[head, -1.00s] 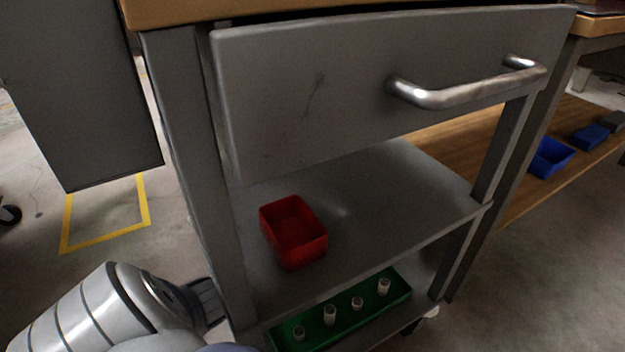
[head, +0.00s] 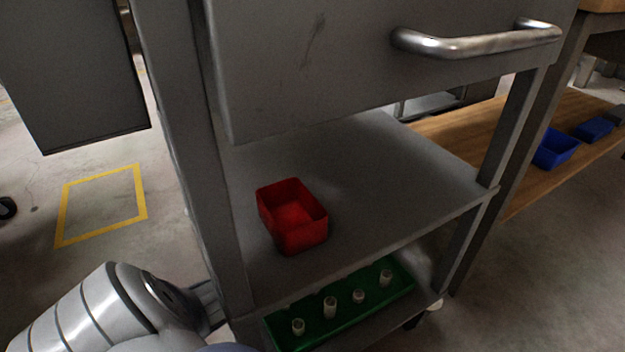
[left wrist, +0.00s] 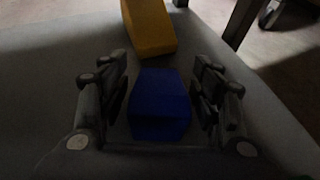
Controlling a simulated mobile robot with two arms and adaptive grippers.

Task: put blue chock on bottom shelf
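In the left wrist view, the blue chock (left wrist: 160,104) sits between the fingers of my left gripper (left wrist: 160,85). The chocks do not show there. The bottom shelf (head: 385,325) of the grey cart is partly visible. My right gripper is not in view.
A green tray (head: 345,318) with several pale pegs is on the bottom shelf. A red bin (head: 291,215) stands on the middle shelf. The drawer (head: 330,60) overhangs above, and the left post (head: 205,170) stands beside my arm. Blue bins (head: 556,149) are at the right.

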